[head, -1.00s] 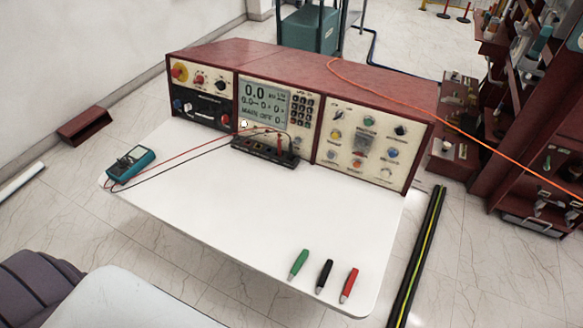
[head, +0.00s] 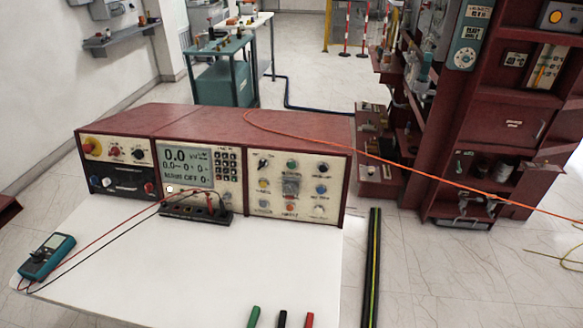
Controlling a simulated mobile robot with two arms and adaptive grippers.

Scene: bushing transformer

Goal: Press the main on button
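A red-cased control console (head: 228,118) stands at the back of a white table, with three cream and black panels facing me. Its right panel (head: 293,182) carries several round buttons and knobs, among them a green button (head: 292,164), a blue one (head: 321,189) and an orange one (head: 290,208). The labels are too small to read, so I cannot tell which is the main on button. The middle panel holds a lit display (head: 187,168) reading 0.0. Neither gripper is in view.
The white table (head: 190,262) has a teal multimeter (head: 47,256) at left, its leads running to a black terminal block (head: 195,215). Green, black and red pens (head: 282,318) lie at the front.

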